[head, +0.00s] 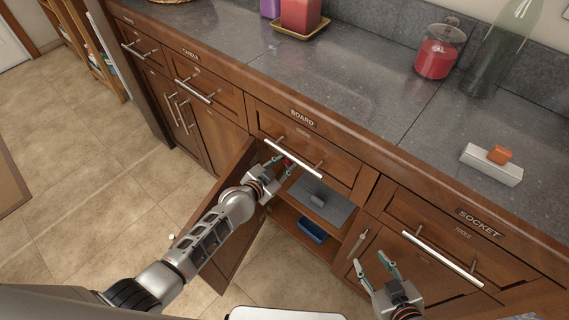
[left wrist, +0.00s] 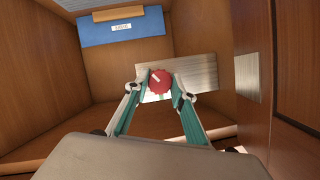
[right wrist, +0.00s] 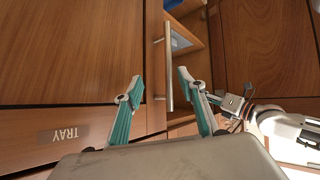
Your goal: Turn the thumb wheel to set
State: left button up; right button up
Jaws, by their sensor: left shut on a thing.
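The red thumb wheel (left wrist: 160,82) has a white mark on its face pointing to the upper left. It sits on a metal plate (left wrist: 202,72) inside the open cabinet. My left gripper (left wrist: 162,88) is shut on the wheel, one finger on each side. In the head view the left gripper (head: 281,167) reaches into the cabinet under the BOARD drawer, and the wheel is mostly hidden. My right gripper (head: 376,267) is open and empty near a cabinet door handle (head: 357,243). The handle also shows between its fingers in the right wrist view (right wrist: 169,65), apparently beyond them.
The cabinet door (head: 232,220) stands open beside my left arm. A grey board (head: 325,203) and a blue container (head: 312,230) are in the cabinet. The counter above holds a red candle (head: 300,14), a red jar (head: 437,57) and a white block (head: 485,167).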

dwell(0.3)
pick_arm(q)
jog(key=o, duration=1.1)
jog(key=v, duration=1.2)
